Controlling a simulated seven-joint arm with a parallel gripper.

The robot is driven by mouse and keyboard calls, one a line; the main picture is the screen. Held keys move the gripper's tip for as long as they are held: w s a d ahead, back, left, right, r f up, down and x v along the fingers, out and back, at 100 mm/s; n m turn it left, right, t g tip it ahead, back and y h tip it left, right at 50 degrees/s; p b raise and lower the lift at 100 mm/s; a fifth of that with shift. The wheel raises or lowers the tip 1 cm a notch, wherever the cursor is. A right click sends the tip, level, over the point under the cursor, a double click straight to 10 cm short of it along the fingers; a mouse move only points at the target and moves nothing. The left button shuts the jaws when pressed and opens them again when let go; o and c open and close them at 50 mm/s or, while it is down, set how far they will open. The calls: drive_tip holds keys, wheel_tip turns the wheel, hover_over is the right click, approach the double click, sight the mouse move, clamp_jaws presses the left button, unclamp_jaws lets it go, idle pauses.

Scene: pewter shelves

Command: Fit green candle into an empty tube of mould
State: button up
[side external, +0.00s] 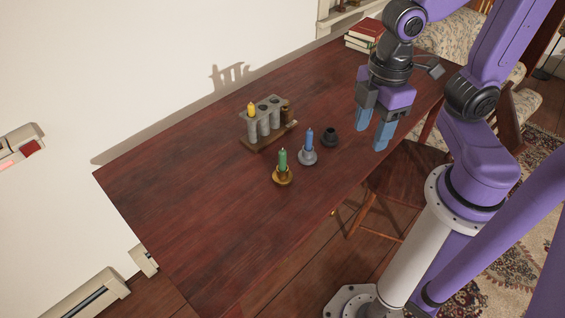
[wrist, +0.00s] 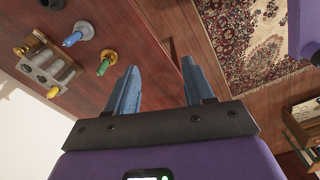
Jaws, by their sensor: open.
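The green candle (side external: 282,160) stands upright in a brass holder (side external: 283,178) on the table, and it also shows in the wrist view (wrist: 104,66). The grey mould (side external: 263,123) stands behind it with several tubes in a row. A yellow candle (side external: 251,109) sticks out of its left end tube, and a brown piece (side external: 286,112) is at its right end. The middle tubes look empty from the side. My gripper (side external: 371,132) is open and empty, to the right of the candles and above the table's front edge. In the wrist view its blue fingers (wrist: 157,92) are spread apart.
A blue candle (side external: 309,139) stands in a grey holder (side external: 308,157) right of the green one. A dark, empty-looking holder (side external: 330,137) is beside it. Books (side external: 363,35) lie at the far end. A chair (side external: 392,190) is at the front edge. The table's left part is clear.

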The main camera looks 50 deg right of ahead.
drive_tip(key=w+a+f+n, duration=0.1)
drive_tip(key=w+a+n, duration=0.15)
drive_tip(key=w, duration=0.95)
drive_tip(key=n, duration=0.2)
hover_over(282, 150)
wheel_tip(282, 150, down, 14)
drive_tip(key=shift+a+f, duration=0.15)
drive_tip(key=shift+f, duration=2.75)
drive_tip(key=shift+c, duration=0.3)
clamp_jaws()
